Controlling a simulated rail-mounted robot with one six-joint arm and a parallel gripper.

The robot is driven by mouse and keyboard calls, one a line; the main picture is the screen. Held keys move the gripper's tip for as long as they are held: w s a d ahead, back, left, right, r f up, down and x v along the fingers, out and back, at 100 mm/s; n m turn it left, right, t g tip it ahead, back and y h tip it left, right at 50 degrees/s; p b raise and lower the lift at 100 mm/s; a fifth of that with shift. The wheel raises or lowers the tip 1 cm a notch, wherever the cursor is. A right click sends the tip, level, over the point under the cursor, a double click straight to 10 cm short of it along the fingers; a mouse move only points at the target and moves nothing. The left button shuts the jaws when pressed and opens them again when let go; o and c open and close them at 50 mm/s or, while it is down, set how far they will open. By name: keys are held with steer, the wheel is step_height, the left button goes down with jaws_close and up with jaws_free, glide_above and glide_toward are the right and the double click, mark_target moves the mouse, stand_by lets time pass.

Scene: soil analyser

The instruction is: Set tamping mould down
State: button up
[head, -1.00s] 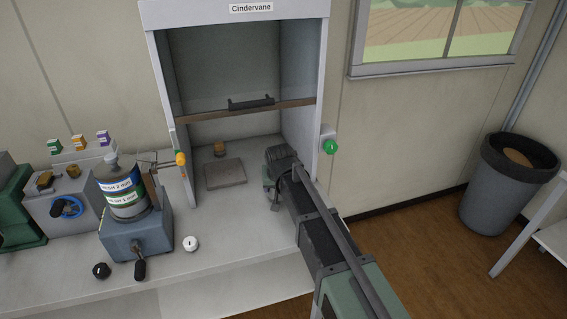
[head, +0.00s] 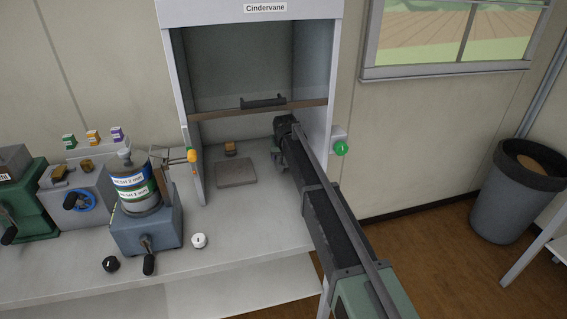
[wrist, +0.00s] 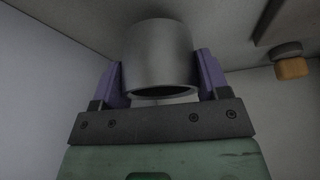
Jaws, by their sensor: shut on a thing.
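The tamping mould (wrist: 157,55) is a grey metal cylinder, seen in the wrist view between the two purple fingers of my gripper (wrist: 162,75). My gripper is shut on it, with one finger on each side. The mould's dark open end faces the camera. In the head view my arm reaches into the hood with the Cindervane sign (head: 265,8), at its right side. My arm hides the fingers and the mould there. I cannot tell whether the mould touches the hood floor.
A flat grey-brown plate (head: 236,173) lies on the hood floor, with a small brown-topped object (head: 231,148) behind it. The partly raised sash (head: 258,107) hangs above. A green button (head: 341,148) is on the right wall.

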step_height(320, 180, down, 3)
steer(key=shift+f+b, duration=0.1)
steer(key=shift+b, duration=0.55)
steer(key=shift+s+r, duration=0.1)
steer(key=shift+r, duration=0.15)
steer(key=shift+f, duration=0.15)
steer(key=o, duration=1.2)
steer(key=p+v, duration=0.7)
steer(key=shift+s+r, duration=0.1)
steer(key=shift+r, duration=0.3)
